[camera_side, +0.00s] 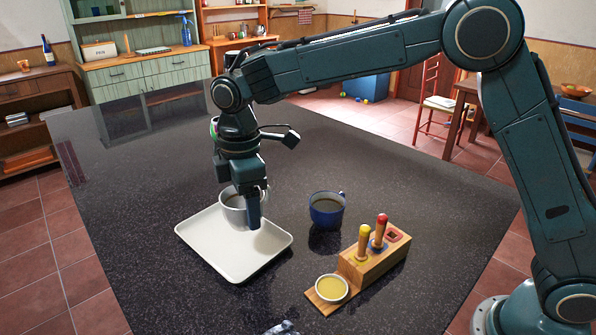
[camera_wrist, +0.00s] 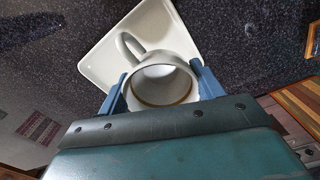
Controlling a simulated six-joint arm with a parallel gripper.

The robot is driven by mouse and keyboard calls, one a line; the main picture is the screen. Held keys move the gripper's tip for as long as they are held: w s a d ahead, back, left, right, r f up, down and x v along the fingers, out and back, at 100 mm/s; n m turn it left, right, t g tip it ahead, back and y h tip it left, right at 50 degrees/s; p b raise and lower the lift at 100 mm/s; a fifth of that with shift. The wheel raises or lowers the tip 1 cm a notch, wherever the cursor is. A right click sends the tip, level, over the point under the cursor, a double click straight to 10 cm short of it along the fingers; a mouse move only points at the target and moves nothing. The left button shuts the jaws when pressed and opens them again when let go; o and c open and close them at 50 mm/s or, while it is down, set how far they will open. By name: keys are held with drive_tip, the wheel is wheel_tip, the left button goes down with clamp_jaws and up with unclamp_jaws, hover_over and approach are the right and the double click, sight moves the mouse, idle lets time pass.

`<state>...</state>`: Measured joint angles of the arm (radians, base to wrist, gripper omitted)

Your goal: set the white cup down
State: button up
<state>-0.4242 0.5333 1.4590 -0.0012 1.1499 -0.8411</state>
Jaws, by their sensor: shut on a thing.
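The white cup (camera_side: 233,214) is between the fingers of my gripper (camera_side: 243,197), which is shut on it. A white square tray (camera_side: 232,262) lies on the dark speckled table below and around the cup. The cup looks upright over the back part of the tray; I cannot tell whether its base touches the tray. In the wrist view the white cup (camera_wrist: 178,68) sits between both blue fingers of my gripper (camera_wrist: 161,88), with its handle pointing up and left. The tray (camera_wrist: 98,52) shows behind it.
A blue cup (camera_side: 326,213) with dark contents stands right of the tray. A wooden block (camera_side: 373,266) with two pegs and a small bowl of yellow stuff (camera_side: 331,289) stand farther right and nearer. The left of the table (camera_side: 130,190) is clear.

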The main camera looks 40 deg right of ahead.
drive_tip(key=shift+f, duration=1.65)
drive_tip(key=shift+f, duration=2.1)
drive_tip(key=shift+f, duration=0.15)
drive_tip(key=o, duration=1)
drive_tip(key=shift+o, duration=0.2)
wheel_tip(320, 180, up, 12)
drive_tip(key=shift+r, duration=0.15)
